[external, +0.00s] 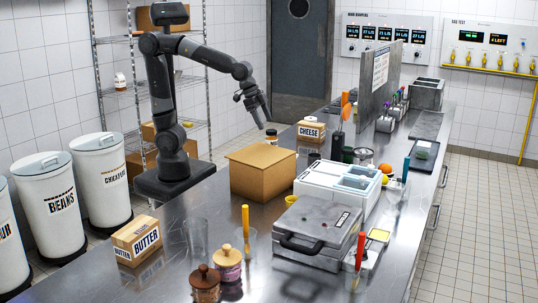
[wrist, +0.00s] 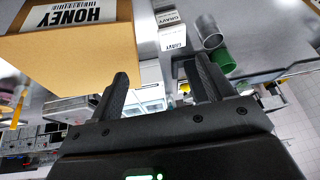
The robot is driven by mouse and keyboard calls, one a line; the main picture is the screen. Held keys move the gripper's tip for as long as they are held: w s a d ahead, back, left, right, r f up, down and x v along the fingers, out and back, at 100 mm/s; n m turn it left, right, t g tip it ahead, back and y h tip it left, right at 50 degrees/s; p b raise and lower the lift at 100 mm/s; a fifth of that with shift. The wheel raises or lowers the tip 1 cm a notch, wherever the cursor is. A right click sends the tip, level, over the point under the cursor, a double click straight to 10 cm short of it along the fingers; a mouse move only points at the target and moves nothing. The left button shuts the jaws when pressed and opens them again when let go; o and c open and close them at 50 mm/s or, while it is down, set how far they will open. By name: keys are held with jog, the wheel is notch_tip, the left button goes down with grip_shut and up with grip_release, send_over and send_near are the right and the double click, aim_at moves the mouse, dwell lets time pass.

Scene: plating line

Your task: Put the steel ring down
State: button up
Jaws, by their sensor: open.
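My gripper (external: 262,116) hangs above the far part of the steel counter, behind a closed cardboard box (external: 262,170). In the wrist view my gripper (wrist: 156,82) has its two dark fingers apart with nothing held between them. I cannot make out a steel ring in either view. A grey metal cylinder (wrist: 207,30) shows beyond the right finger in the wrist view, beside a green cylinder (wrist: 222,61); I cannot tell whether either is a ring.
The steel counter (external: 175,265) has some bare room at front left. A butter box (external: 137,240), glass tumblers, spice jars, a grey press (external: 318,228) and a white bin unit (external: 337,184) stand on it. A cheese box (external: 311,131) and an upright panel (external: 379,85) stand farther back.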

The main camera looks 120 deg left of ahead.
jog(key=s+d, duration=0.5)
jog(key=s, duration=0.4)
jog(key=s+d+m+h, duration=0.1)
jog(key=s+d, duration=0.4)
jog(key=s, duration=0.4)
jog(key=shift+f+t, duration=0.25)
jog(key=shift+t, duration=0.15)
jog(key=shift+o, duration=0.3)
